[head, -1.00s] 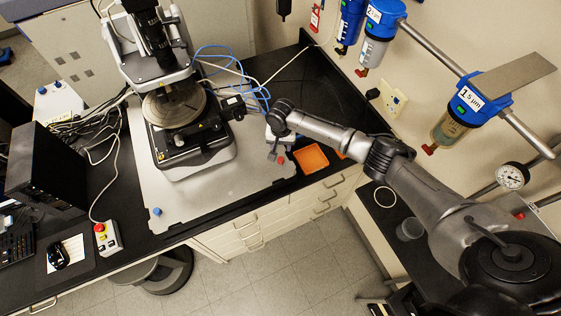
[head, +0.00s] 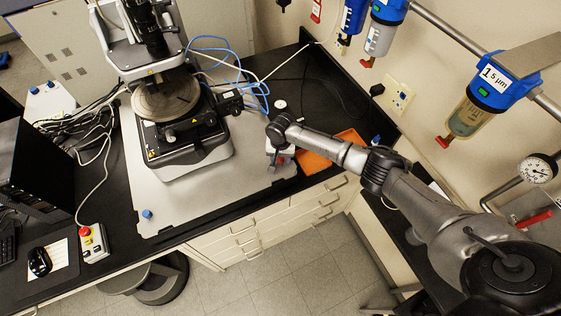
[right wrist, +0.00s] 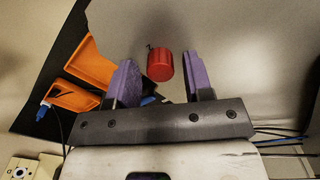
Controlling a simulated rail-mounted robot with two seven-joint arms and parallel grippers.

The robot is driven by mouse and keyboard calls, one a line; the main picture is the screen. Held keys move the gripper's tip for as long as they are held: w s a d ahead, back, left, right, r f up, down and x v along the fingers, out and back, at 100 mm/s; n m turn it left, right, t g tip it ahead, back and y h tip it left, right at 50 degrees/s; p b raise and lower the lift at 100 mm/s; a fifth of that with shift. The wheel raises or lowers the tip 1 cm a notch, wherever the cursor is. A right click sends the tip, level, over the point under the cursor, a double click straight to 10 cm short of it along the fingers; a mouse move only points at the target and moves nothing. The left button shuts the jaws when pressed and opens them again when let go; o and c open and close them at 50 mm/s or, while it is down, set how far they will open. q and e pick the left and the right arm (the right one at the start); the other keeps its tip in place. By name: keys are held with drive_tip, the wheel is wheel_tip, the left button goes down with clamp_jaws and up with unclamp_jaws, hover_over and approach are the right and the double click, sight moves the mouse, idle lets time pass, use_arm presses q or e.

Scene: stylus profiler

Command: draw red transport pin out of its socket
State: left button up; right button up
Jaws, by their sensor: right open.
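The red transport pin (right wrist: 160,66) has a round red head and stands at the right front of the grey plate (head: 210,195). In the right wrist view its head lies between the two purple fingers, with a visible gap on each side. My right gripper (head: 278,162) is open and points down at the pin; it covers most of the pin in the head view. The socket is hidden under the pin's head. My left gripper is in neither view.
The profiler (head: 190,150) stands on the plate to the left of my gripper. Orange trays (head: 313,161) lie close by on the right, and also show in the right wrist view (right wrist: 95,66). Blue cables (head: 245,85) run behind. The plate's front is mostly clear.

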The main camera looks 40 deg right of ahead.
drive_tip(key=shift+p, duration=0.45)
idle(0.3)
clamp_jaws()
idle(0.5)
